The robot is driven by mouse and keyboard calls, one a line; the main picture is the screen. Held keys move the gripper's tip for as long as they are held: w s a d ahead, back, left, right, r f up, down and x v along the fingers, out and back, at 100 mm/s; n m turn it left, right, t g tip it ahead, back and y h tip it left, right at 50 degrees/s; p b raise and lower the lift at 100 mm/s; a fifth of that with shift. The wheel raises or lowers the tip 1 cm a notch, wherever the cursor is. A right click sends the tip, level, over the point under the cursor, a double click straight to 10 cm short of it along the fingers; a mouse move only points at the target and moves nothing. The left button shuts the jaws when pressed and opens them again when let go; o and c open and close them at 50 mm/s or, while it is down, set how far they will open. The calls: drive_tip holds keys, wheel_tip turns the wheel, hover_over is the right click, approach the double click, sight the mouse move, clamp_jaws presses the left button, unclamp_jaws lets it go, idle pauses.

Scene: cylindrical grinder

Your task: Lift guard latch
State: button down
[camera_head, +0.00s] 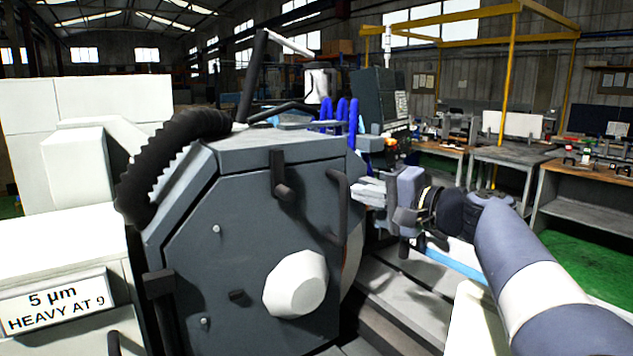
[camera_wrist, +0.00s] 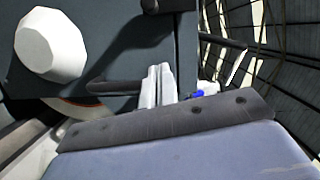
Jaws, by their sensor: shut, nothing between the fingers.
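The grey wheel guard (camera_head: 235,240) stands in the middle of the head view. A dark latch-like lever (camera_head: 282,175) hangs on the upper part of its front face, with a short peg at its lower end. A dark part at the top of the wrist view (camera_wrist: 168,6) looks like the same lever. A curved dark handle (camera_head: 342,205) sits at the guard's right edge; it also shows in the wrist view (camera_wrist: 112,84). My gripper (camera_head: 362,190) is just right of this handle, fingers together and empty. In the wrist view the fingertips (camera_wrist: 158,72) overlap the handle's end; contact cannot be told.
A white faceted knob (camera_head: 296,284) sticks out low on the guard, with part of the grinding wheel (camera_head: 352,258) beside it. A ribbed black hose (camera_head: 160,165) runs over the guard's left side. Blue coils (camera_head: 340,115) stand behind. Workbenches (camera_head: 500,157) are at the right.

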drive_tip(key=shift+w, duration=0.1)
idle(0.4)
drive_tip(key=p, duration=0.5)
approach(282, 176)
drive_tip(key=w+a+f, duration=0.1)
drive_tip(key=w, duration=0.1)
drive_tip(key=w+a+f, duration=0.1)
drive_tip(key=shift+w+a+f, duration=0.2)
drive_tip(key=shift+w+f, duration=0.2)
